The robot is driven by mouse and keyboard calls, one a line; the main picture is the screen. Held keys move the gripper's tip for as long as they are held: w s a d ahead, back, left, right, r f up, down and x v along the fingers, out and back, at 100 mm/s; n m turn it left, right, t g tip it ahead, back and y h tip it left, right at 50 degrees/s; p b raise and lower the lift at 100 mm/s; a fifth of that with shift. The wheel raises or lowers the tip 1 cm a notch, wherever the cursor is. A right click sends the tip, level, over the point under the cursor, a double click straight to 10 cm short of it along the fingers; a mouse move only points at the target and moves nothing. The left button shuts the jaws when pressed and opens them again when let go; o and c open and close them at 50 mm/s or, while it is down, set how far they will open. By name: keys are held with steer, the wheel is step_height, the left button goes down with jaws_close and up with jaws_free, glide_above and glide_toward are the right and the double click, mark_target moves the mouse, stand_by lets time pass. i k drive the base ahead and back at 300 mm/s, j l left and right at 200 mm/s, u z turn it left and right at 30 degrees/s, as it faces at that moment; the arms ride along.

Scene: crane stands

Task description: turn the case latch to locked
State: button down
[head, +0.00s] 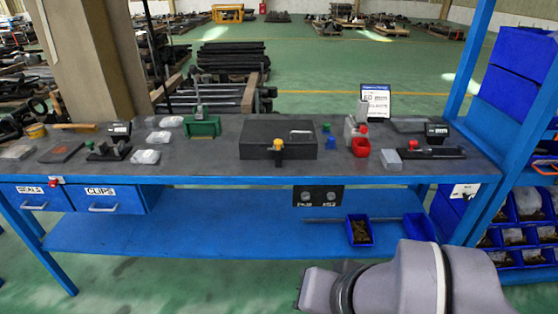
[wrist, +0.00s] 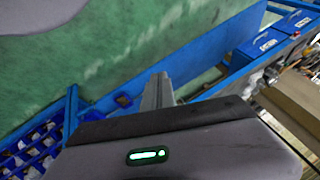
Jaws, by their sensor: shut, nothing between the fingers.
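A dark grey case (head: 252,137) lies closed near the middle of the workbench. A yellow latch (head: 278,146) sits on its front edge, and a light handle-like piece (head: 301,134) lies on its lid. The latch is too small to tell which way it is turned. In the wrist view my gripper (wrist: 158,90) is shut and empty, with its fingers pointing away over the floor and the bench side. In the head view my arm is at the lower right, in front of the bench and well apart from the case. The case is not recognizable in the wrist view.
The bench top (head: 225,165) is bare in front of the case. A green fixture (head: 202,128) stands left of it. Blue drawers (head: 106,199) hang below left; a blue rack (head: 520,60) stands at right.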

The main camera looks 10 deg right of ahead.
mark_target(278, 142)
steer(key=i+j+u, duration=0.5)
steer(key=u, duration=0.25)
